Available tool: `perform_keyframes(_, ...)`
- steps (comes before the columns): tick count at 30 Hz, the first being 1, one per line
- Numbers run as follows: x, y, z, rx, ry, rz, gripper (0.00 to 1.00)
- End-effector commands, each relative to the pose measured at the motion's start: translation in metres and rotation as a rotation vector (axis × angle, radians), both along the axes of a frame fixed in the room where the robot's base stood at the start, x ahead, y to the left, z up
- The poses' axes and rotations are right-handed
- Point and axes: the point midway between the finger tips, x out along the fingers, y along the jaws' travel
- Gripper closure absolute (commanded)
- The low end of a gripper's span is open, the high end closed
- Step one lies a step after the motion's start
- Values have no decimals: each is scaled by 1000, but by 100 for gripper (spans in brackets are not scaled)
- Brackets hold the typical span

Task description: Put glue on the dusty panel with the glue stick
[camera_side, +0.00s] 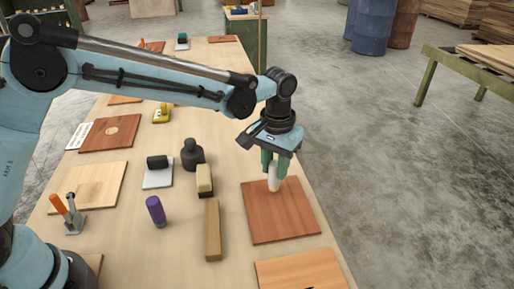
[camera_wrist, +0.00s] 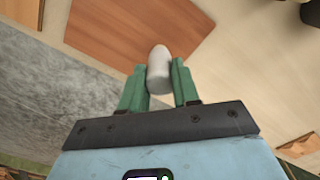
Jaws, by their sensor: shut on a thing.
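My gripper (camera_side: 274,166) has green fingers and is shut on a white, round-ended stick (camera_side: 273,181), which looks like the glue stick. The stick points down over the far left part of a reddish-brown panel (camera_side: 286,215); I cannot tell whether its tip touches. In the wrist view the white stick (camera_wrist: 158,66) sits between the green fingers, with the reddish-brown panel (camera_wrist: 130,25) beyond it. No dust or glue shows clearly on this panel. Another reddish panel (camera_side: 97,138) with a pale round patch lies across the table at the left.
A wooden block (camera_side: 212,232), a brush-like block (camera_side: 204,178), a dark weight-like object (camera_side: 193,153) and a purple cylinder (camera_side: 156,211) stand left of the panel. An orange-handled clamp (camera_side: 72,215) is farther left. A lighter panel (camera_side: 302,271) lies at the near edge.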

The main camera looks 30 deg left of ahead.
Motion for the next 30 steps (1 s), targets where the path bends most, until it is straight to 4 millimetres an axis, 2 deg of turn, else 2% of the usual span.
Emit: perform_keyframes(30,0,0,-10,0,0,0,100)
